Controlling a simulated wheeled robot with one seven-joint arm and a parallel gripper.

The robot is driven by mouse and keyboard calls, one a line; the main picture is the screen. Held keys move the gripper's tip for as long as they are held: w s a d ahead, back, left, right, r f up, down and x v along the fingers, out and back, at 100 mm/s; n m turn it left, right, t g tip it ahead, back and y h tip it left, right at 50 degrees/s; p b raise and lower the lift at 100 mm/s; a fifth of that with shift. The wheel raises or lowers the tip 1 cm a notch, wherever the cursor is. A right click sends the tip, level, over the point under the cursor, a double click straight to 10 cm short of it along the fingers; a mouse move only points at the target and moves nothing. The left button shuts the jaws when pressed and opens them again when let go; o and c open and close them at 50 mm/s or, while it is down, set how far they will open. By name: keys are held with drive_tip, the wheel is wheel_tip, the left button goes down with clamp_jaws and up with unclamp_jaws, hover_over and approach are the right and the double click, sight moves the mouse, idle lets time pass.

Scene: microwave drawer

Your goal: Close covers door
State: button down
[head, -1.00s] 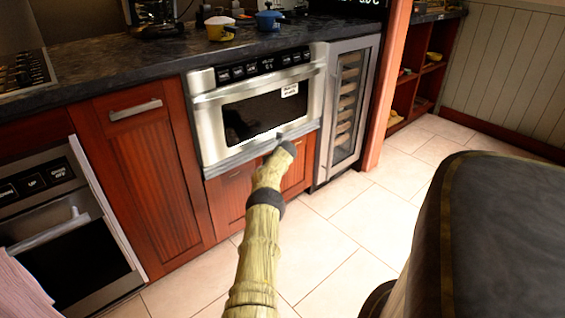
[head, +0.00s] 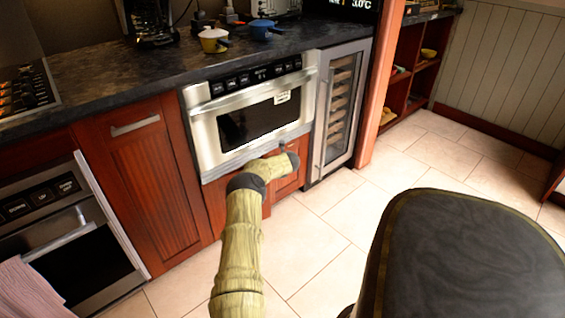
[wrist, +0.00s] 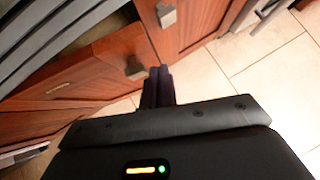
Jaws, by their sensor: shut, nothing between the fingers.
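Two reddish wooden cabinet doors sit under the steel microwave drawer. In the head view, the left door (head: 222,205) is partly hidden by my arm and the right door (head: 288,182) shows beyond it. In the wrist view, the nearer door (wrist: 85,75) stands ajar, with a dark gap along its top edge. The other door (wrist: 195,28) has a small metal knob. My gripper (wrist: 158,72) is shut and empty, its fingertips close beside the nearer door's knob (wrist: 135,68). I cannot tell whether they touch. In the head view, the fingers are hard to make out.
The microwave drawer (head: 250,118) is above the doors, and a glass-fronted wine cooler (head: 338,105) stands to the right. A dark-topped surface (head: 465,255) fills the lower right. Tiled floor (head: 325,215) is free in front of the cabinets.

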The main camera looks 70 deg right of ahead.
drive_tip(key=s+d+p+v, duration=0.1)
drive_tip(key=p+v, duration=0.1)
drive_tip(key=v, duration=0.4)
drive_tip(key=shift+r, duration=0.3)
drive_tip(key=shift+s, duration=0.15)
